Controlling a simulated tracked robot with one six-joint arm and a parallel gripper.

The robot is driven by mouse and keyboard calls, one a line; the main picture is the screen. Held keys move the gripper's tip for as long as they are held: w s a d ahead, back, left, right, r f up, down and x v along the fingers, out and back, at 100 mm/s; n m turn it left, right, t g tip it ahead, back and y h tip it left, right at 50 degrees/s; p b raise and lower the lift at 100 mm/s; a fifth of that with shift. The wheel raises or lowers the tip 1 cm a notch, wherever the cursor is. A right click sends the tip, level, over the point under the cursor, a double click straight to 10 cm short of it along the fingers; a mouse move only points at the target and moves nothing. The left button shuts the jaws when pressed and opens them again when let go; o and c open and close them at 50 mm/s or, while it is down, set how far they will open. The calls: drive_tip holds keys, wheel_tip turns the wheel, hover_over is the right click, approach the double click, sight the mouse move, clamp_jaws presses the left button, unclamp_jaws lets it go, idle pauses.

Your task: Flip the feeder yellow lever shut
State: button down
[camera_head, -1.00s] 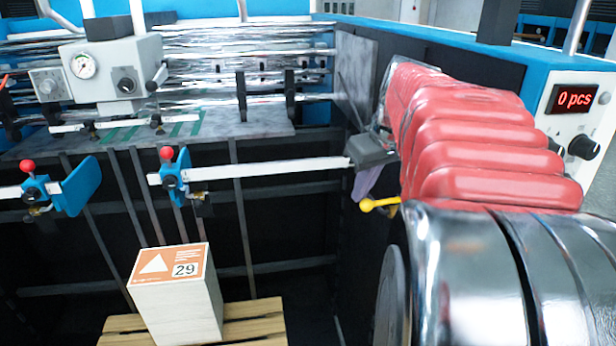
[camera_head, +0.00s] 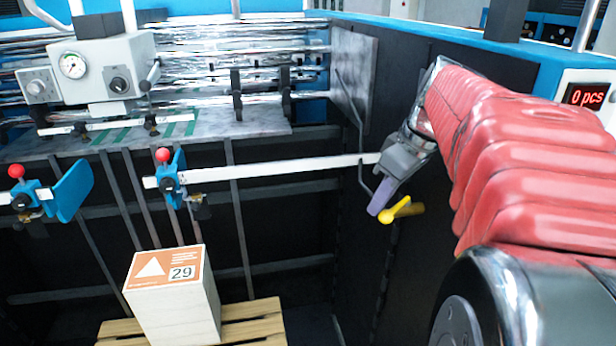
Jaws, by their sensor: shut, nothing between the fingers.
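The yellow lever (camera_head: 396,210) sits low on the dark side panel of the feeder, right of centre. Its rounded knob points down and to the left. My gripper (camera_head: 375,208) hangs at the end of my red-sleeved arm, just left of and above the knob. Its purple-grey fingers are shut and empty, pointing down and to the left. The fingertips overlap or nearly touch the lever in this view; I cannot tell whether they make contact.
A white bar (camera_head: 280,167) with blue red-knobbed clamps runs left of my gripper. A bent dark rod (camera_head: 357,125) hangs along the panel behind it. A box marked 29 (camera_head: 172,290) stands on a wooden pallet (camera_head: 258,318) below. A counter display (camera_head: 585,95) reads 0 pcs.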

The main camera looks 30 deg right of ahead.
drive_tip(key=shift+s+d, duration=0.25)
drive_tip(key=shift+s, duration=0.5)
drive_tip(key=shift+s+d, duration=0.25)
drive_tip(key=shift+s, duration=0.45)
drive_tip(key=shift+w+a, duration=1.15)
drive_tip(key=shift+a, duration=0.2)
wheel_tip(320, 180, up, 10)
hover_over(388, 214)
drive_tip(key=shift+s+a, duration=0.1)
drive_tip(key=shift+s, duration=0.15)
